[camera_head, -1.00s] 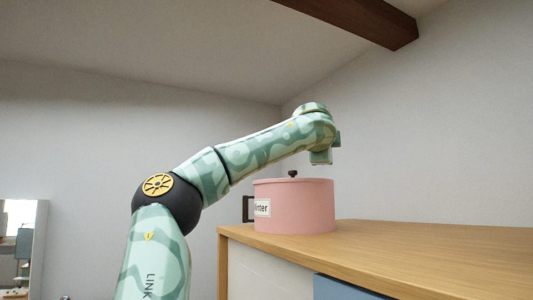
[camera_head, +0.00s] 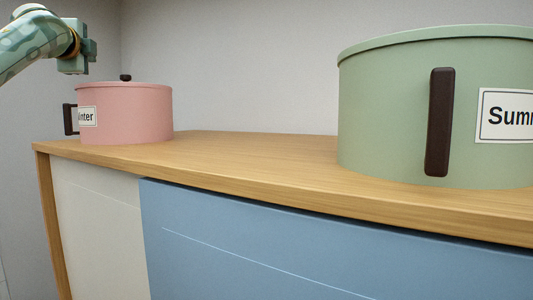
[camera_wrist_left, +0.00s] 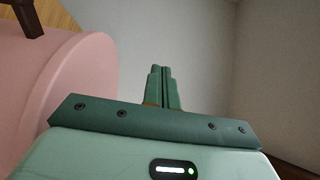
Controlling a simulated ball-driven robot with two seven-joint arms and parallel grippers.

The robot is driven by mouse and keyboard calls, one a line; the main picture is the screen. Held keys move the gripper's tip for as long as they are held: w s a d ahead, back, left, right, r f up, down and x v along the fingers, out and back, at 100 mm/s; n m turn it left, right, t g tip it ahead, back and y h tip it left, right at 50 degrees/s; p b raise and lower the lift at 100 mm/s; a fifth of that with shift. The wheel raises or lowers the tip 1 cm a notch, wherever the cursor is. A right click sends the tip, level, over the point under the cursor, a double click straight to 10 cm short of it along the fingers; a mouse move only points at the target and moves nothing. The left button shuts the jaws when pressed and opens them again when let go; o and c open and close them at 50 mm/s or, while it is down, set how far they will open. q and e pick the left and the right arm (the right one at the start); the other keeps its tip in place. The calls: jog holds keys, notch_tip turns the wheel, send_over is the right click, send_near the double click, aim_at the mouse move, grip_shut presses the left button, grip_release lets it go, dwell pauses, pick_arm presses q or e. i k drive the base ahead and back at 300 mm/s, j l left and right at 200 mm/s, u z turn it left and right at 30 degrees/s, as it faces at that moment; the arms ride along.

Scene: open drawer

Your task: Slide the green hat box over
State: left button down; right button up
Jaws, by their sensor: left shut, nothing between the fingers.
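The green hat box (camera_head: 390,115) stands upright on the right part of the wooden cabinet top. It has a dark vertical handle (camera_head: 439,122) and a label (camera_head: 507,117) reading "Summ", cut off by the right edge of the head view. My left gripper (camera_head: 92,50) is far to its left, above the pink hat box (camera_head: 135,115). In the left wrist view my left gripper's fingers (camera_wrist_left: 163,88) are together and empty, with the pink box (camera_wrist_left: 65,75) beside them on the left. My right gripper is not in view.
The pink box, with a dark lid knob (camera_head: 125,78) and side handle (camera_head: 70,119), stands at the cabinet top's left end. The wooden top (camera_head: 250,150) between the boxes is clear. A blue front panel (camera_head: 260,240) lies below its edge.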

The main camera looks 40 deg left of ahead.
aim_at(430, 115)
jog(key=k+l, duration=0.2)
jog(key=l, duration=0.2)
jog(key=k+l, duration=0.2)
jog(key=l, duration=0.15)
jog(key=k+l, duration=0.25)
jog(key=l, duration=0.15)
